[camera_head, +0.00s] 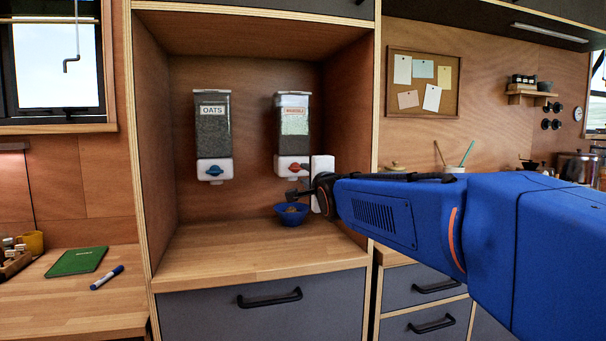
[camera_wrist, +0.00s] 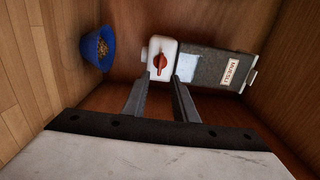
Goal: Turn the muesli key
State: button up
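The muesli dispenser (camera_head: 294,120) hangs on the back wall of the alcove, with a white base and a red key. In the wrist view the dispenser (camera_wrist: 208,66) lies sideways, its red key (camera_wrist: 160,62) on the white base. My gripper (camera_wrist: 161,79) is open. The key shows in the gap between its fingertips, and I cannot tell whether either finger touches it. In the head view my gripper (camera_head: 300,194) is small and dark, just below the dispenser's base and partly hidden by my wrist.
A blue bowl (camera_head: 290,215) with brown pieces in it (camera_wrist: 103,46) stands on the wooden counter (camera_head: 220,266) below the muesli dispenser. An oats dispenser (camera_head: 213,130) with a blue key hangs to the left. Alcove walls close in on both sides. The counter's front left is clear.

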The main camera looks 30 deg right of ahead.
jog(key=v, duration=0.8)
jog(key=shift+s, duration=0.3)
jog(key=shift+a, duration=0.1)
jog(key=s+a+f+n+g+y, duration=0.1)
jog(key=s+a+f+n+g, duration=0.3)
jog(key=s+f+n, duration=0.3)
jog(key=s+a+f+n+g+y, duration=0.2)
jog(key=s+a+f+n+g, duration=0.2)
jog(key=f, duration=1.2)
jog(key=s+a+f+n+g+y, duration=0.2)
jog(key=s+a+f+n+g, duration=0.2)
jog(key=s+f+n, duration=0.6)
jog(key=shift+s+a+f+g, duration=0.3)
jog(key=shift+s+a+f, duration=0.5)
jog(key=shift+s+f, duration=0.05)
